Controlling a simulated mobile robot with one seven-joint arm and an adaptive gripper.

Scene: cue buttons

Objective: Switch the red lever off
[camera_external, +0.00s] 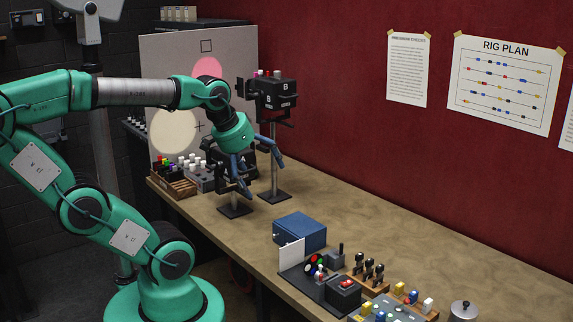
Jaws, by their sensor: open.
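My gripper (262,178) hangs from the green arm over the back part of the bench, with its blue-grey fingers apart and nothing seen between them. It overlaps two black stands in the picture. I cannot surely pick out the red lever. Small red parts show on a black box (344,292) near the front and among the coloured controls behind it. My gripper is well apart from these, further back and to the left. The position of any red lever is too small to read.
A blue box (299,232) stands mid-bench, left of a wooden block with black-knobbed levers (369,268). A black device marked B (272,95) tops a stand. A silver pot-like object (464,311) is at front right. The bench (350,222) is bare along the red wall.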

